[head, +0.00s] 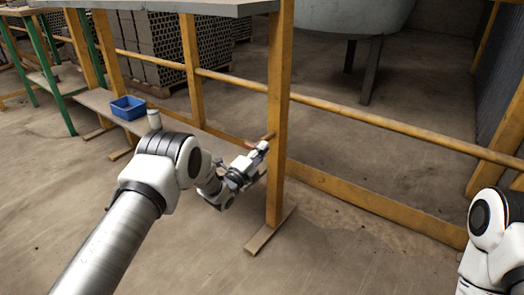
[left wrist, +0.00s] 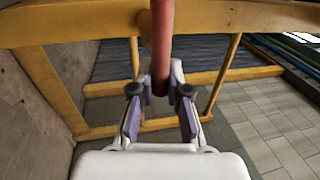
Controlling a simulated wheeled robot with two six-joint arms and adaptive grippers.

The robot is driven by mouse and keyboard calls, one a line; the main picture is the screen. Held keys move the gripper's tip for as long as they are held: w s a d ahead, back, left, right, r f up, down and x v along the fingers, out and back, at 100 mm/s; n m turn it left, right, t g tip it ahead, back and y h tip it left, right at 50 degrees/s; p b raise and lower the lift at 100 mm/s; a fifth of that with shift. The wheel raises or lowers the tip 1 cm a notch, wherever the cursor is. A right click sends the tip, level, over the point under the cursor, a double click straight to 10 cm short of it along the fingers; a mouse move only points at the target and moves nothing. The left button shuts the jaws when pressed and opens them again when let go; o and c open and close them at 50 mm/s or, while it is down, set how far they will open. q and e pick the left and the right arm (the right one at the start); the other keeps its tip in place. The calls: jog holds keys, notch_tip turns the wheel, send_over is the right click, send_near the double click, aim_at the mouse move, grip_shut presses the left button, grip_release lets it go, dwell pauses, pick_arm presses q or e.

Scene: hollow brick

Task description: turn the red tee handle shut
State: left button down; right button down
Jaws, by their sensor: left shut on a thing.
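The red tee handle (left wrist: 162,40) shows in the left wrist view as a red bar coming down from the top edge. Its lower end lies between the fingers of my left gripper (left wrist: 160,92), which is shut on it. In the head view my left gripper (head: 262,150) is low beside the yellow post, at its left side. Whatever the handle is fixed to is not clear in either view. Of my right arm only white links show at the right edge of the head view; its gripper is out of frame.
A yellow post (head: 278,110) on a wooden foot (head: 270,231) stands right beside my left gripper. Yellow rails (head: 400,122) run to the right. A grey tabletop (head: 190,8) is above. A blue bin (head: 128,108) sits on a low shelf. The front floor is open.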

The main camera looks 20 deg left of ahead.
pick_arm(q)
jog(key=shift+f, duration=0.1)
jog(key=c, duration=1.1)
grip_release()
jog(key=shift+c, duration=0.2)
jog(key=shift+s, duration=0.1)
jog(key=v, duration=1.2)
